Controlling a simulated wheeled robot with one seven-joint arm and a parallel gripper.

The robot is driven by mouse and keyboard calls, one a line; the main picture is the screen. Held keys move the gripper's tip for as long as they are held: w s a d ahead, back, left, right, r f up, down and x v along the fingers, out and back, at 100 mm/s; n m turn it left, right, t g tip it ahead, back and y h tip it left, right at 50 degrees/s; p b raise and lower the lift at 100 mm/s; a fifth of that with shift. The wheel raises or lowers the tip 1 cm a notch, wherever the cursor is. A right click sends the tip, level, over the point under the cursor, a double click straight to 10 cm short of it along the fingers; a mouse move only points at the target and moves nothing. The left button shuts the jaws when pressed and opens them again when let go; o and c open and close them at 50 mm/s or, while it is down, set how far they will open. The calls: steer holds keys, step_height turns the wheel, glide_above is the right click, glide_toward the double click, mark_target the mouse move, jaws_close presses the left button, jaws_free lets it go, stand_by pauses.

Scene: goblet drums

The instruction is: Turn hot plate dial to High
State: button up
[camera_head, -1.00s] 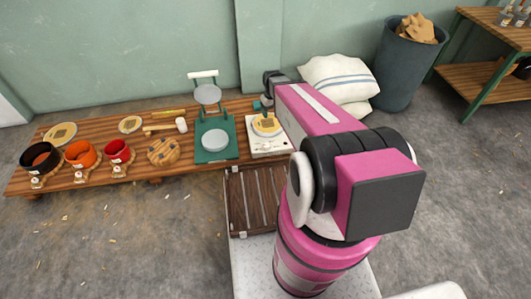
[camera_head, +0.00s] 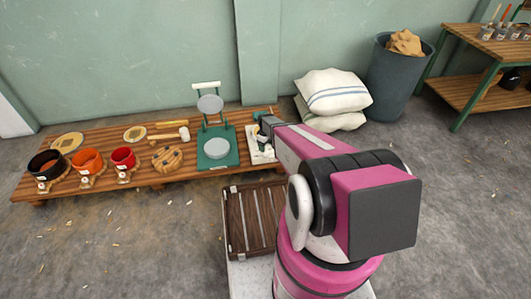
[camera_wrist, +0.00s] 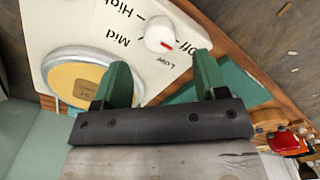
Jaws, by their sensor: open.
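The hot plate (camera_wrist: 62,25) is white, with Off, Low, Mid and High printed around its white round dial (camera_wrist: 158,33). The dial's red mark lies on the Off/Low side, away from High. A tan disc (camera_wrist: 78,82) sits in the plate's round metal top. My gripper (camera_wrist: 163,68) has two green fingers, open and spread apart with nothing between them. In the wrist view the dial shows just beyond the fingertips, roughly centred between them.
A green press (camera_head: 217,148) stands left of the hot plate on the low wooden table (camera_head: 75,190). White sacks (camera_head: 333,92) and a dark bin (camera_head: 393,75) stand at the back right.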

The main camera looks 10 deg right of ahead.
mark_target(266, 152)
steer(key=shift+f, duration=2.8)
steer(key=c, duration=0.9)
